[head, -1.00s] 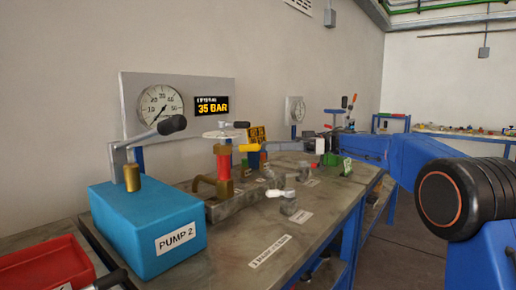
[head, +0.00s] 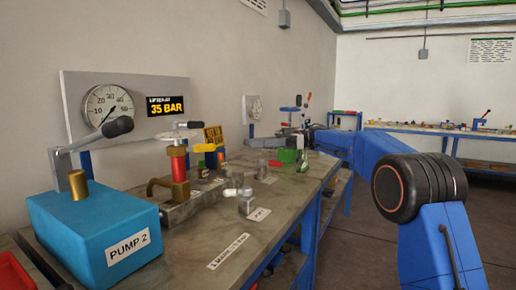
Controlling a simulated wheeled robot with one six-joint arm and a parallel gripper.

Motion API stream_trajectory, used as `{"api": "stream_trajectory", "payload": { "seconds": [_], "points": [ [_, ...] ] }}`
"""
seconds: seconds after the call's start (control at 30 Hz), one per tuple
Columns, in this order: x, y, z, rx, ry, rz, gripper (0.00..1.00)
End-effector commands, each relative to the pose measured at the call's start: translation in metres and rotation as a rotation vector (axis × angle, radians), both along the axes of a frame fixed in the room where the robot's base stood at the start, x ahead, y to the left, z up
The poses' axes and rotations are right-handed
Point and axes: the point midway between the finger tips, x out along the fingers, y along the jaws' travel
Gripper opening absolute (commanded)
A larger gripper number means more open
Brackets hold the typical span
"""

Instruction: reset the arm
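My blue arm (head: 368,152) rises at the right, bends at a large black joint (head: 405,188) and reaches left over the workbench. My gripper (head: 285,134) seems to be the small grey and dark part at its far end, over the back of the bench. Its fingers blend with the fittings behind them. I cannot tell whether it is open or shut, or whether it holds anything.
On the workbench (head: 228,226) stand a blue PUMP 2 box (head: 75,233), a red and brass valve (head: 178,170), a small metal fitting (head: 246,201) and a green object (head: 288,155). A gauge panel (head: 80,92) reads 35 BAR. Open floor (head: 365,245) lies right of the bench.

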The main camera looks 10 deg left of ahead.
Motion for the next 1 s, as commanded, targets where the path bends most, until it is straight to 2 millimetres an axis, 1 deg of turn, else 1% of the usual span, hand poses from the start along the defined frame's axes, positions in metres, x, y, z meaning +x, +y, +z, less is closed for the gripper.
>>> {"api": "stream_trajectory", "payload": {
  "seconds": [0.07,0.13,0.27,0.3,0.4,0.47,0.5,0.57,0.6,0.67,0.73,0.87,0.9,0.97,1.0],
  "points": [
    [0.000,0.000,0.007,0.016,-0.008,-0.024,0.38],
    [0.001,0.000,0.018,0.047,-0.027,-0.076,0.38],
    [0.009,-0.004,0.054,0.137,-0.077,-0.249,0.38],
    [0.012,-0.007,0.066,0.168,-0.095,-0.316,0.38],
    [0.021,-0.019,0.094,0.232,-0.136,-0.487,0.38],
    [0.027,-0.030,0.108,0.262,-0.156,-0.592,0.38],
    [0.029,-0.038,0.117,0.277,-0.169,-0.660,0.38],
    [0.033,-0.052,0.128,0.297,-0.185,-0.763,0.38],
    [0.036,-0.063,0.134,0.306,-0.195,-0.833,0.38],
    [0.038,-0.081,0.141,0.313,-0.206,-0.937,0.38],
    [0.040,-0.104,0.147,0.313,-0.216,-1.057,0.38],
    [0.037,-0.150,0.147,0.284,-0.220,-1.274,0.38],
    [0.035,-0.165,0.145,0.268,-0.218,-1.338,0.38],
    [0.030,-0.189,0.138,0.239,-0.210,-1.432,0.38],
    [0.025,-0.205,0.133,0.214,-0.204,-1.494,0.38]
  ]
}}
